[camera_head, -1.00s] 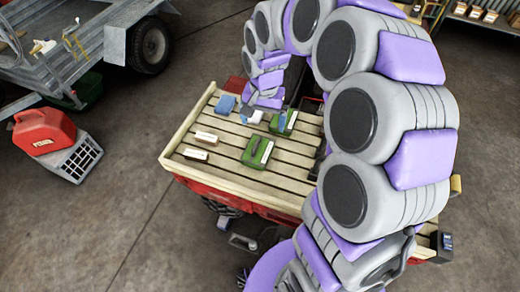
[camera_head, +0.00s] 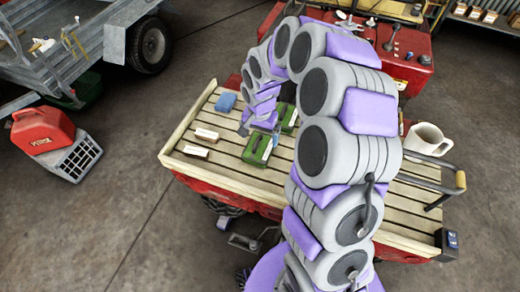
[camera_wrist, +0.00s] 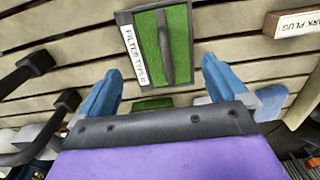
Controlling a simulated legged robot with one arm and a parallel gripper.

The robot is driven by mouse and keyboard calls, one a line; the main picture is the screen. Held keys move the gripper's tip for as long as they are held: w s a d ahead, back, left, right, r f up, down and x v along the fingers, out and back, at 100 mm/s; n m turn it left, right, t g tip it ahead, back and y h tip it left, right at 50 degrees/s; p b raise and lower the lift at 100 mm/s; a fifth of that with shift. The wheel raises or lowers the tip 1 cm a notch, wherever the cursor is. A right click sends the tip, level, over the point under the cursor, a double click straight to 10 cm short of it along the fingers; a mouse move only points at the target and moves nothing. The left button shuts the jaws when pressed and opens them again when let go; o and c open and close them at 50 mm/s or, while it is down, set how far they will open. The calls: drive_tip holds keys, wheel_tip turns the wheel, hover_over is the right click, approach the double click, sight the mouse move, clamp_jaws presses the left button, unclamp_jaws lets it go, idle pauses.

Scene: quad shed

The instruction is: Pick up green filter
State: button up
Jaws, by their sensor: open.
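Two green filters lie on the slatted wooden deck. The nearer green filter (camera_head: 257,149) has a white label and is just below my gripper (camera_head: 258,130) in the head view. The farther green filter (camera_head: 287,116) is to the right of the gripper, partly hidden by my arm. In the wrist view, a green filter (camera_wrist: 176,45) with a dark raised bar and a label reading "FILTER TYPE" lies ahead of my open gripper (camera_wrist: 162,78), beyond the fingertips. Another green piece (camera_wrist: 153,103) shows between the fingers, mostly covered by the gripper body. Nothing is held.
A white spark plug box (camera_wrist: 300,22) lies beside the filter. Two white boxes (camera_head: 207,134) (camera_head: 195,151) and a blue block (camera_head: 226,102) lie on the deck's left.

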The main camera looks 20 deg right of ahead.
sight(260, 145)
drive_tip(key=shift+a+f, duration=0.35)
drive_tip(key=shift+f, duration=0.4)
drive_tip(key=f, duration=0.1)
drive_tip(key=d+f+b, duration=0.1)
drive_tip(key=f, duration=0.2)
drive_tip(key=shift+w+d+f, duration=0.1)
drive_tip(key=shift+w+d, duration=0.05)
drive_tip(key=shift+w, duration=0.15)
drive_tip(key=shift+a, duration=0.2)
drive_tip(key=shift+c, duration=0.3)
drive_tip(key=shift+a, duration=0.15)
drive_tip(key=c, duration=0.6)
drive_tip(key=shift+c, duration=0.2)
wheel_tip(260, 145, up, 10)
drive_tip(key=p, duration=0.1)
drive_tip(key=shift+p, duration=0.3)
